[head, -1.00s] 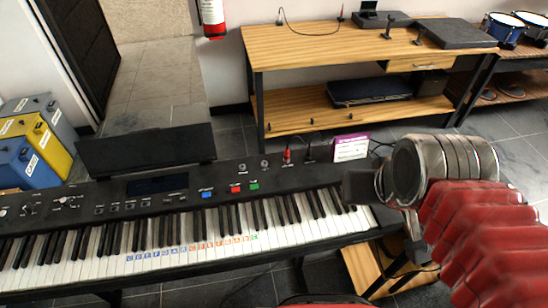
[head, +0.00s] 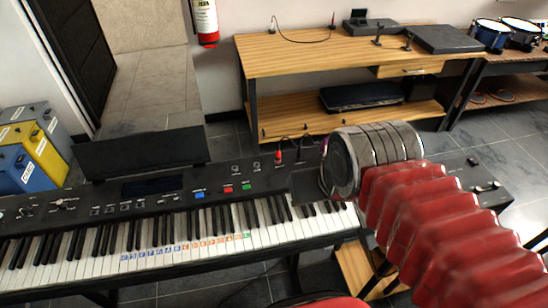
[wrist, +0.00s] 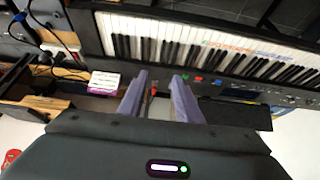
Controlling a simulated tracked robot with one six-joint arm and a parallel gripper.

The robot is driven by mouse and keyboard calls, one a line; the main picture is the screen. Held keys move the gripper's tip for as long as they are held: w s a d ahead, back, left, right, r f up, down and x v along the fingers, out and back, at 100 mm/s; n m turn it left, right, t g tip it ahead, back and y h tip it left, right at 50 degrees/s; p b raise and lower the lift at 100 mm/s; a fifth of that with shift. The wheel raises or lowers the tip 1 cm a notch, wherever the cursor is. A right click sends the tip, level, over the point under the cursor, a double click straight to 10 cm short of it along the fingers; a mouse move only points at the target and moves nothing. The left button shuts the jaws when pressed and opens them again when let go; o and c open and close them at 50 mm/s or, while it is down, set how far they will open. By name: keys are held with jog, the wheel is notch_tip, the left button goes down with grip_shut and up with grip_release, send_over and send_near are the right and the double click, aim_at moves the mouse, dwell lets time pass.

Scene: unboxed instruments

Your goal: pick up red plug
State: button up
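The red plug (head: 278,156) stands upright at the back edge of the black keyboard (head: 72,207), right of its coloured buttons. My gripper (wrist: 159,76) is open, with two purple-grey fingers reaching forward in the wrist view. A small red piece, apparently the red plug (wrist: 154,90), shows between the fingers, nearer the left one. I cannot tell its depth relative to the fingertips, and I see no contact. In the head view my gripper is just right of the plug, and my wrist hides much of it.
A black plug with a cable (head: 304,146) stands just right of the red plug. A purple-and-white box (wrist: 104,82) lies left of the fingers in the wrist view. A wooden workbench (head: 300,55) stands behind, and a raised black panel (head: 140,153) is at the keyboard's back left.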

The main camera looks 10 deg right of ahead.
jog(key=shift+o, duration=0.5)
jog(key=w+f+m, duration=0.1)
jog(key=w+f, duration=0.1)
jog(key=w, duration=1)
jog(key=w+a+f+m+g+h, duration=0.1)
jog(key=w+f+m, duration=0.1)
jog(key=w, duration=1)
jog(key=shift+a+f, duration=0.15)
jog(key=shift+f, duration=0.35)
send_over(278, 154)
jog(key=s, duration=0.2)
jog(key=shift+w+a+f, duration=0.1)
jog(key=shift+f, duration=1.9)
jog(key=shift+w+a+f, duration=0.1)
jog(key=shift+f, duration=1.9)
jog(key=shift+s+x, duration=0.15)
jog(key=shift+x, duration=1.15)
jog(key=shift+s+x, duration=0.1)
jog(key=shift+x, duration=1.2)
jog(key=shift+c, duration=0.5)
